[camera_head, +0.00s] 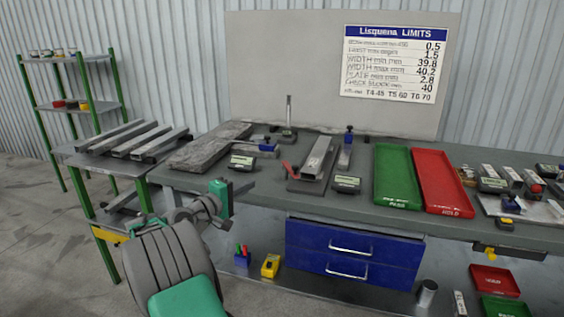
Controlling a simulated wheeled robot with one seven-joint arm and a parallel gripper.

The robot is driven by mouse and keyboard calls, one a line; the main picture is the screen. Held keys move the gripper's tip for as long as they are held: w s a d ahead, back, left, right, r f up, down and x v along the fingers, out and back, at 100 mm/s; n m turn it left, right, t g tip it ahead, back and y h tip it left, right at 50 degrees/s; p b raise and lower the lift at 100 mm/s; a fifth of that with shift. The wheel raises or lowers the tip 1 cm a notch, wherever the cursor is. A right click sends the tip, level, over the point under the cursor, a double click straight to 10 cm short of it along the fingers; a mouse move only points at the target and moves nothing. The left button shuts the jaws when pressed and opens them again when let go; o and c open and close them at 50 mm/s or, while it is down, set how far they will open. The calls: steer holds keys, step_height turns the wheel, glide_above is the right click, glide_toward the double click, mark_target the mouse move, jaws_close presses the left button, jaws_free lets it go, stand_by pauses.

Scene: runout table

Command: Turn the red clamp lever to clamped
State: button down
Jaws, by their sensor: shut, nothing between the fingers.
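The red clamp lever (289,168) is a small red handle at the left side of a dark fixture plate (307,186) on the bench. A grey square tube (317,158) lies along that fixture. The lever is too small here to read its exact angle. My grey and green arm comes up from the bottom left.
Gauges with displays (346,184) stand near the fixture, and another display unit (242,162) sits left of it. A flat grey bar (208,146) lies behind my gripper. Green (397,203) and red (447,210) trays lie to the right. Blue drawers (355,241) hang below the bench.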

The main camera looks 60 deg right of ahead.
steer(key=s+d, duration=0.1)
steer(key=d, duration=0.2)
steer(key=s+d, duration=0.1)
steer(key=d, duration=0.6)
steer(key=shift+s+r, duration=0.35)
steer(key=shift+s, duration=0.05)
steer(key=shift+s+d+r+p, duration=0.1)
steer(key=shift+s+d+p, duration=0.1)
steer(key=shift+s+d, duration=0.35)
steer(key=shift+s+d+p, duration=0.15)
steer(key=shift+s+d, duration=0.15)
steer(key=shift+s, duration=0.3)
steer(key=shift+s+d, duration=0.35)
steer(key=shift+s, duration=0.1)
